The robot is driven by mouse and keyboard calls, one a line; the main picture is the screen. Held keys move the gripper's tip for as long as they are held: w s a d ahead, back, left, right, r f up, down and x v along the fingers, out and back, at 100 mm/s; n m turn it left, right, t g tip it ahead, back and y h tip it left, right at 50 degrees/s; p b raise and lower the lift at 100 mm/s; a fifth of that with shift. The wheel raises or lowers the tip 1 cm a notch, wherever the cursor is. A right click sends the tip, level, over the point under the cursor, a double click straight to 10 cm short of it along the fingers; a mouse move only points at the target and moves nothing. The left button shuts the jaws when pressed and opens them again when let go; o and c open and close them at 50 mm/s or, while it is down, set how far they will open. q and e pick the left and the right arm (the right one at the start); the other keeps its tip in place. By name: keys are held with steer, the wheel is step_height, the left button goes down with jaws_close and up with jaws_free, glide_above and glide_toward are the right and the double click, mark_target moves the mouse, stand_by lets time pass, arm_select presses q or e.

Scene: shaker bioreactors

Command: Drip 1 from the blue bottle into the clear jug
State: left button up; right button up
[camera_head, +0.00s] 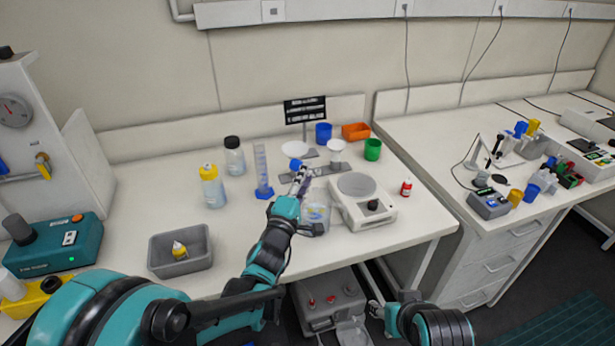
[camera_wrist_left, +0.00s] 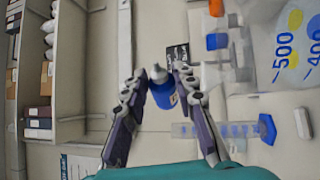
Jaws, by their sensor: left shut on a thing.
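My left gripper (camera_head: 301,172) is above the bench, a little up and left of the clear jug (camera_head: 316,216). It is shut on the blue bottle (camera_head: 296,164), which also shows between the fingers in the left wrist view (camera_wrist_left: 165,94). The pale nozzle points to the top of that view, across the line of the standing cylinder, so the bottle looks tipped over. No drop is visible. My right gripper (camera_head: 376,308) is low, in front of the bench; its fingers are unclear.
A blue-based measuring cylinder (camera_head: 262,172) stands left of the gripper. A yellow-capped bottle (camera_head: 213,188) and grey tray (camera_head: 180,250) are left. The front bench right of the tray is clear.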

mark_target(293, 161)
arm_select(q)
steer(key=shift+w+a+n+g+y+p, duration=0.3)
steer(key=shift+w+a+n+g+p, duration=0.1)
steer(key=shift+w+a+n, duration=0.6)
steer(key=shift+w+a+f+n+g, duration=0.15)
steer(key=shift+w+a+n, duration=0.15)
steer(key=shift+a, duration=0.1)
steer(key=shift+w+a+f+n+g, duration=0.1)
steer(key=shift+w+a+n+g, duration=0.1)
steer(key=shift+a+n, duration=0.15)
step_height(293, 161, up, 4)
steer(key=n+p, duration=0.2)
steer(key=p, duration=0.3)
steer(key=shift+d+f+g, duration=0.1)
steer(key=shift+g, duration=0.15)
steer(key=shift+s+n, duration=0.1)
steer(key=shift+n, duration=0.25)
steer(key=shift+f+n+g+p, duration=0.15)
steer(key=shift+n+g+p, duration=0.25)
steer(key=shift+n+g, duration=0.1)
